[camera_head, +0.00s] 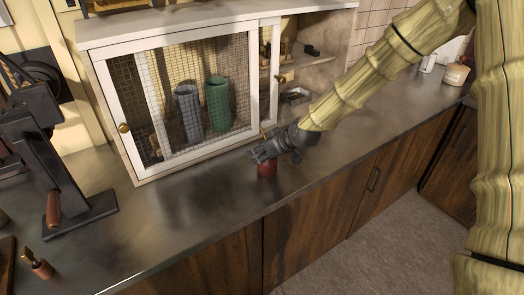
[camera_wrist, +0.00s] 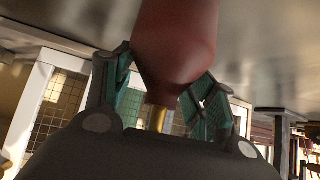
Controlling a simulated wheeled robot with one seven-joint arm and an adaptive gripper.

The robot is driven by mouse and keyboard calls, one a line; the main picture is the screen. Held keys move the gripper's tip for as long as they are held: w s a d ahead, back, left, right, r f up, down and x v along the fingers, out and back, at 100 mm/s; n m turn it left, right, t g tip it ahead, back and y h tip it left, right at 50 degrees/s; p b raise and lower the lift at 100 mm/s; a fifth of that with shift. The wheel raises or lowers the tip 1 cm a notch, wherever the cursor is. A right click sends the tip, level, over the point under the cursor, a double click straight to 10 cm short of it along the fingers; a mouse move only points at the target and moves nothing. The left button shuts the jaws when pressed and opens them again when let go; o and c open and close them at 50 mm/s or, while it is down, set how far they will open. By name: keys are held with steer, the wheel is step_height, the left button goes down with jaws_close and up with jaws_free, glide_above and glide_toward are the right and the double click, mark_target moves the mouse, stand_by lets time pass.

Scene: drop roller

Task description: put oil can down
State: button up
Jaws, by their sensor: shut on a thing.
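The oil can is a small dark red can with a brass-coloured spout. In the head view the oil can (camera_head: 267,170) is at the counter top, just in front of the mesh-door cabinet. My gripper (camera_head: 265,155) is shut on its upper part, and the can looks upright. In the wrist view the red body of the oil can (camera_wrist: 175,45) fills the upper middle, between the teal pads of my gripper (camera_wrist: 165,95). The grey counter (camera_head: 215,205) lies under and around the can. I cannot tell whether the can's base touches it.
A white cabinet (camera_head: 190,28) with mesh doors stands right behind the can. A black press (camera_head: 50,150) stands at the left, with a small wooden-handled tool (camera_head: 38,266) in front of it. The counter left of the can is clear. Canisters (camera_head: 455,74) stand at far right.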

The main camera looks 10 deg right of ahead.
steer(key=o, duration=1.3)
steer(key=shift+c, duration=0.2)
